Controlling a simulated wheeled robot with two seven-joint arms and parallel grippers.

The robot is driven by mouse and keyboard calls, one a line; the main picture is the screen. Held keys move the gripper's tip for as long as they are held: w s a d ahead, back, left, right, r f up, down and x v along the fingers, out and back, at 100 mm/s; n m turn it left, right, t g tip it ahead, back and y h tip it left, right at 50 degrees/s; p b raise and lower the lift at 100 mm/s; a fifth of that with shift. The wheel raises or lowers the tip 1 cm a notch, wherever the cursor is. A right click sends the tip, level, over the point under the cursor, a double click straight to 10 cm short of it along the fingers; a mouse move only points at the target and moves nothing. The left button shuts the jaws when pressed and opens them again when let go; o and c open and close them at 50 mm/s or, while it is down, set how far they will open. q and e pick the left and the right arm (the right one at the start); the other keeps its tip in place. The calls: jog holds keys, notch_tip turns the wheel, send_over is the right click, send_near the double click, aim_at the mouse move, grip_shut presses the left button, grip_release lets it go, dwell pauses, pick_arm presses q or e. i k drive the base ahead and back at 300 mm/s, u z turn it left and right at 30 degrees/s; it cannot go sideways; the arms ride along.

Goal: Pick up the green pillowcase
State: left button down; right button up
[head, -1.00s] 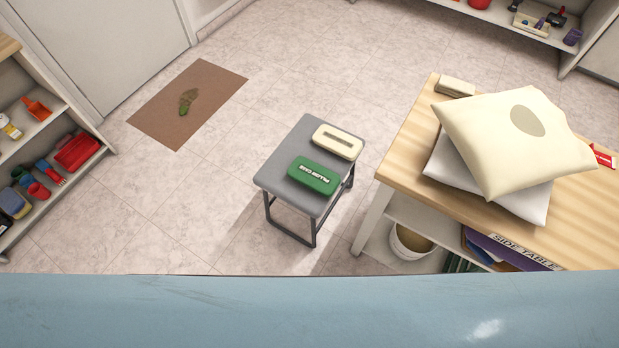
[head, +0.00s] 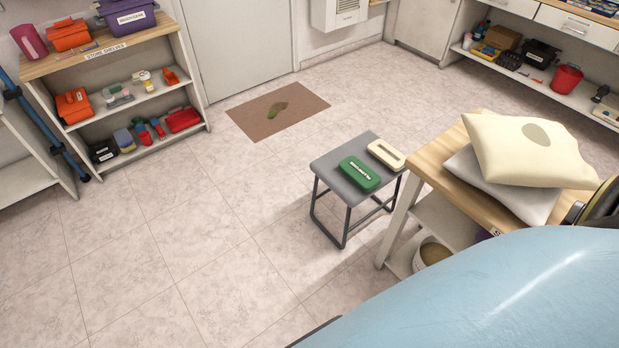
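The green pillowcase (head: 360,173) is a folded or boxed green block with white lettering. It lies on the grey top of a small stool (head: 345,187), beside a cream block (head: 386,154) with a dark-edged slot shape. The stool stands on the tiled floor left of the wooden side table. Neither of my grippers shows in the head view. A large light-blue surface, likely part of my own body, fills the lower right corner.
Shelves (head: 100,52) stand at the back left. A brown mat (head: 296,123) lies on the floor. The floor left of the stool is clear.

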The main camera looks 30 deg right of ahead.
aim_at(360, 173)
jog(key=u, duration=0.25)
jog(key=i, duration=0.7)
jog(key=z, duration=0.5)
jog(key=i, duration=1.9)
jog(key=z, duration=1.9)
jog(key=i, duration=0.9)
jog(key=z, duration=0.8)
